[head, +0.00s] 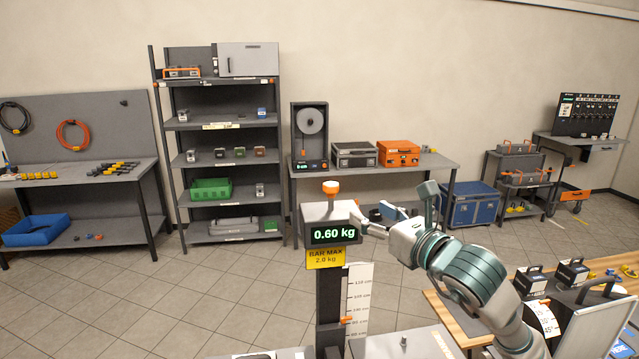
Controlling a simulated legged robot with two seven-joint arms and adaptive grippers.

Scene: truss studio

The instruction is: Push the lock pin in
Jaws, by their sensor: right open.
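A dark stand carries a grey head box (318,211) with a green display reading 0.60 kg (334,233). A yellow label (326,258) below it reads BAR MAX 2.0 kg. An orange-capped knob (331,187) stands upright on top of the box; I cannot tell whether it is the lock pin. My right gripper (372,224) is open, with its fingers at the right side of the box. Whether they touch it is unclear, and anything on that side is hidden. My left gripper is not in view.
A white height scale (357,302) with an orange pointer (346,320) stands beside the stand's column. A wooden table (459,314) with black-handled blocks (530,280) is at the lower right. Shelves and benches line the back wall. The floor at left is clear.

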